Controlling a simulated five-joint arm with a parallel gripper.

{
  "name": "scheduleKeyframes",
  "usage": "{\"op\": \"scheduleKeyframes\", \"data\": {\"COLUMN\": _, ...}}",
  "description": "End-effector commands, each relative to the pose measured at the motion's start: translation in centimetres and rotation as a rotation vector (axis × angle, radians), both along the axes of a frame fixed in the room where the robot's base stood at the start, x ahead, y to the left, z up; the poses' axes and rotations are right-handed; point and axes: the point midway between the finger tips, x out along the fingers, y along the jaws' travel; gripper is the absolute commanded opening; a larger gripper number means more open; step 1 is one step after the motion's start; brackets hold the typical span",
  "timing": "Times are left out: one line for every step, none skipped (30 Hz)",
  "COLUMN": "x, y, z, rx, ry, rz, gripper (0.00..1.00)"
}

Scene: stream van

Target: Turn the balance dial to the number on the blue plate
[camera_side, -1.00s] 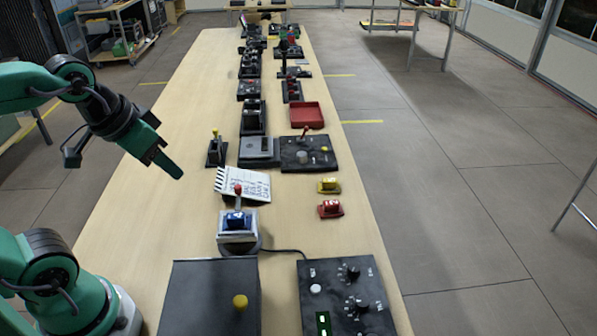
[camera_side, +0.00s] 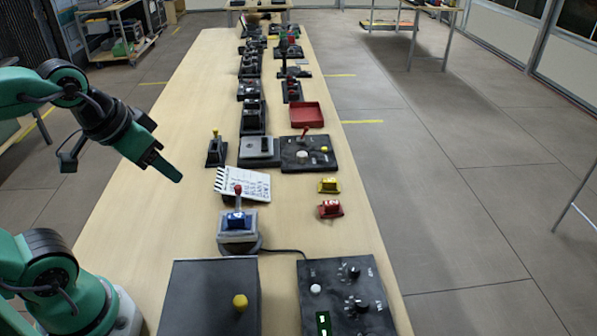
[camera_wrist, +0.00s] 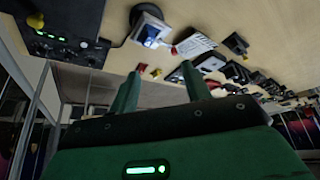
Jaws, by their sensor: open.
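The blue plate (camera_side: 237,221) sits on the front of a grey box with a red-topped lever. It has a white mark too small to read, and it also shows in the wrist view (camera_wrist: 150,32). A black panel (camera_side: 318,274) at the near right carries two black dials, an upper one (camera_side: 350,272) and a lower one (camera_side: 357,304). I cannot read their labels, so I cannot tell which is balance. My gripper (camera_side: 168,169) is open and empty, above the table's left side, well apart from the panel. Its two fingers also show in the wrist view (camera_wrist: 160,88).
A red plate (camera_side: 330,210) and a yellow plate (camera_side: 328,186) stand on the table's right side. A black box with a yellow knob (camera_side: 240,302) lies left of the panel. A notepad (camera_side: 243,184) lies behind the lever. More devices line the table's far part.

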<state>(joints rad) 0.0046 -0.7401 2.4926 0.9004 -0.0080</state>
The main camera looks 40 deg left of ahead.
Motion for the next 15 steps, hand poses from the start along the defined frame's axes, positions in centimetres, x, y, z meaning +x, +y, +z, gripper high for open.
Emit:
{"op": "scheduleKeyframes", "data": {"x": 0.2, "y": -0.1, "z": 0.1, "rx": -0.004, "ry": 0.004, "rz": 0.000, "gripper": 0.48}}
{"op": "scheduleKeyframes", "data": {"x": 0.4, "y": -0.2, "z": 0.1, "rx": -0.005, "ry": 0.008, "rz": 0.002, "gripper": 0.48}}
{"op": "scheduleKeyframes", "data": {"x": 0.7, "y": -0.4, "z": 0.2, "rx": -0.009, "ry": 0.013, "rz": 0.003, "gripper": 0.48}}
{"op": "scheduleKeyframes", "data": {"x": 0.9, "y": -0.5, "z": 0.3, "rx": -0.013, "ry": 0.017, "rz": 0.005, "gripper": 0.48}}
{"op": "scheduleKeyframes", "data": {"x": 1.2, "y": -0.6, "z": 0.3, "rx": -0.018, "ry": 0.023, "rz": 0.008, "gripper": 0.48}}
{"op": "scheduleKeyframes", "data": {"x": 1.6, "y": -0.9, "z": 0.4, "rx": -0.023, "ry": 0.030, "rz": 0.009, "gripper": 0.48}}
{"op": "scheduleKeyframes", "data": {"x": 1.9, "y": -1.1, "z": 0.5, "rx": -0.028, "ry": 0.037, "rz": 0.012, "gripper": 0.48}}
{"op": "scheduleKeyframes", "data": {"x": 2.3, "y": -1.3, "z": 0.6, "rx": -0.034, "ry": 0.043, "rz": 0.016, "gripper": 0.48}}
{"op": "scheduleKeyframes", "data": {"x": 2.9, "y": -1.7, "z": 0.7, "rx": -0.040, "ry": 0.053, "rz": 0.020, "gripper": 0.48}}
{"op": "scheduleKeyframes", "data": {"x": 3.3, "y": -1.9, "z": 0.8, "rx": -0.046, "ry": 0.061, "rz": 0.024, "gripper": 0.48}}
{"op": "scheduleKeyframes", "data": {"x": 3.8, "y": -2.2, "z": 0.8, "rx": -0.051, "ry": 0.069, "rz": 0.028, "gripper": 0.48}}
{"op": "scheduleKeyframes", "data": {"x": 4.4, "y": -2.7, "z": 0.9, "rx": -0.059, "ry": 0.080, "rz": 0.034, "gripper": 0.48}}
{"op": "scheduleKeyframes", "data": {"x": 4.9, "y": -3.0, "z": 0.9, "rx": -0.065, "ry": 0.089, "rz": 0.038, "gripper": 0.48}}
{"op": "scheduleKeyframes", "data": {"x": 5.4, "y": -3.3, "z": 0.9, "rx": -0.070, "ry": 0.098, "rz": 0.043, "gripper": 0.48}}
{"op": "scheduleKeyframes", "data": {"x": 6.0, "y": -3.8, "z": 0.9, "rx": -0.077, "ry": 0.109, "rz": 0.050, "gripper": 0.48}}
